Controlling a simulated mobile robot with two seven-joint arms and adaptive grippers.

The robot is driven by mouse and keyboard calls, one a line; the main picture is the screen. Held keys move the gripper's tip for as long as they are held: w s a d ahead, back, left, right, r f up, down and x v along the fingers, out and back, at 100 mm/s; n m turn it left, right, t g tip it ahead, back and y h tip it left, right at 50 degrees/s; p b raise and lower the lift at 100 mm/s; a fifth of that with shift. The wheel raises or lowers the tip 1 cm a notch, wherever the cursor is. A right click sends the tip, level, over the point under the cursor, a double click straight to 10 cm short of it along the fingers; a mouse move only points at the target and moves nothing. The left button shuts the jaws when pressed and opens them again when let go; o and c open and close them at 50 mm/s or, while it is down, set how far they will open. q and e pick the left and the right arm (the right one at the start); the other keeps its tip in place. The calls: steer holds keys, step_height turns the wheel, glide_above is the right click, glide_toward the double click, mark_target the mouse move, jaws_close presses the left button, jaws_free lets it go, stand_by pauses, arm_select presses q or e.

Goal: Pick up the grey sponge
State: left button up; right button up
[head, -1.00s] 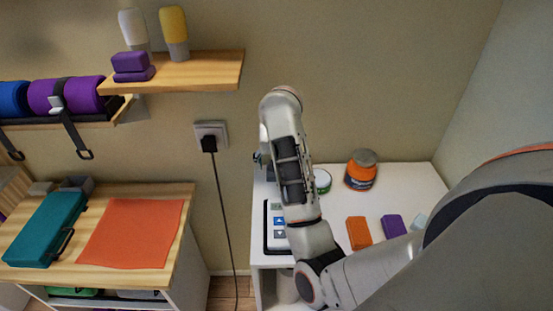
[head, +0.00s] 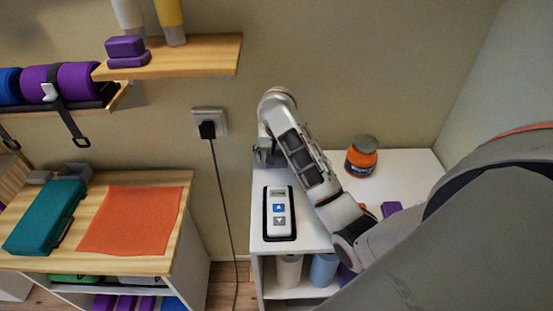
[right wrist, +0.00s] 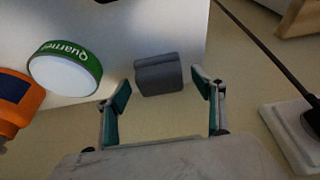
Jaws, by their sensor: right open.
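The grey sponge (right wrist: 158,75) shows in the right wrist view as a small dark grey block on the white tabletop, near its edge. My right gripper (right wrist: 165,100) is open, its two teal-padded fingers apart. The sponge appears between and just ahead of the fingertips, with visible gaps on both sides. In the head view my right arm reaches over the white cabinet (head: 410,172) towards its back left, by the wall. My right gripper (head: 268,155) is mostly hidden there behind the wrist, and I cannot make out the sponge clearly. My left gripper is not in view.
A green-rimmed tin (right wrist: 65,68) and an orange jar (head: 362,157) stand near the sponge. A handset (head: 279,213) lies at the cabinet's front left. A purple block (head: 391,208) is partly hidden by my arm. A wall socket (head: 210,122) with a hanging cord is to the left.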

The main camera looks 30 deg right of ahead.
steer(key=shift+w+f, duration=0.1)
steer(key=shift+f, duration=0.15)
steer(key=c, duration=1.2)
steer(key=shift+r, duration=0.1)
